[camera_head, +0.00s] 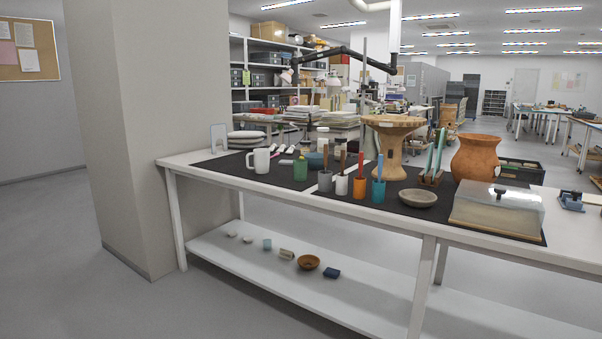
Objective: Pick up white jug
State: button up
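The white jug (261,160) stands upright on the dark mat at the left part of the white table. Its handle points left in the picture. Nothing touches it that I can see, and its front is unobstructed. My gripper is not in view.
A wooden pedestal (391,140), a terracotta vase (475,158) and a grey bowl (417,198) are further right. A pillar (150,130) borders the table's left end. Floor in front (225,310) is clear.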

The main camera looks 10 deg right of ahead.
aim_at(261, 156)
jog(key=i+j, duration=0.45)
jog(key=i, duration=0.15)
jog(key=i+j+u, duration=0.15)
jog(key=i+j, duration=0.7)
jog(key=i, duration=0.3)
